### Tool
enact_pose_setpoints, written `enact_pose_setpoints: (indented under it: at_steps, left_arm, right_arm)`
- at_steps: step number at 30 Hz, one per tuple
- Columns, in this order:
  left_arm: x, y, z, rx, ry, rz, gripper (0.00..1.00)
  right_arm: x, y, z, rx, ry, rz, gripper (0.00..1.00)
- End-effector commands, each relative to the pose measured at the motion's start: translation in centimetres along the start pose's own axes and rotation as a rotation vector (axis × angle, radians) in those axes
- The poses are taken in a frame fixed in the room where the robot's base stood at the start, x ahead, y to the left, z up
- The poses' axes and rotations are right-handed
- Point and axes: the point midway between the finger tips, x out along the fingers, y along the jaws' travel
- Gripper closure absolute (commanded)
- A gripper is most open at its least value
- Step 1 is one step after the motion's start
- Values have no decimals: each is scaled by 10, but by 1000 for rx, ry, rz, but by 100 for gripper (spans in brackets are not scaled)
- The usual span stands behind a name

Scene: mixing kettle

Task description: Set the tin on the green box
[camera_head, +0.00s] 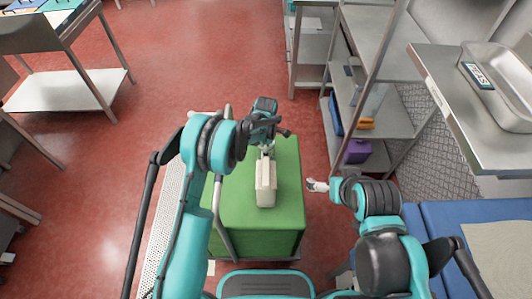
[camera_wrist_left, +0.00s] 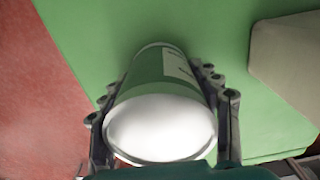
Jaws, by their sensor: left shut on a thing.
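The tin (camera_wrist_left: 160,105) is a green can with a white round end and a pale label. My left gripper (camera_wrist_left: 163,100) is shut on it, with one finger along each side. The green box (camera_head: 230,200) stands on the floor in front of me, and its flat top also fills much of the left wrist view (camera_wrist_left: 100,35). In the head view my left gripper (camera_head: 266,148) is over the far part of the box, and the tin is mostly hidden there. I cannot tell whether the tin touches the box. My right gripper (camera_head: 317,186) is right of the box, seemingly empty.
A beige block-like object (camera_head: 265,185) sits on the box top, close to the tin. A metal rail (camera_head: 220,220) runs along the box's left side. Shelving with a purple bin (camera_head: 357,151) stands to the right. Red floor (camera_head: 200,60) is clear beyond the box.

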Motion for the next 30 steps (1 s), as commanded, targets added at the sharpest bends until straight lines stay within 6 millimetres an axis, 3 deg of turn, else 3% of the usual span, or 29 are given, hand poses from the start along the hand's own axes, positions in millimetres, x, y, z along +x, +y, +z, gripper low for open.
enact_pose_setpoints:
  at_steps: [9,10,12,23,26,30]
  left_arm:
    - [2,0,0,0,0,0,96]
    - [3,0,0,0,0,0,36]
    - [2,0,0,0,0,0,17]
    - [-1,0,0,0,0,0,17]
    - [-12,0,0,0,0,0,17]
    - [-41,0,0,0,0,0,17]
  right_arm:
    - [2,0,1,0,0,0,0]
    - [2,0,1,0,0,0,0]
    - [1,0,1,0,0,0,0]
    - [-1,0,-1,0,0,0,0]
    - [-5,0,-3,0,0,0,0]
    - [-14,0,-10,0,0,0,0]
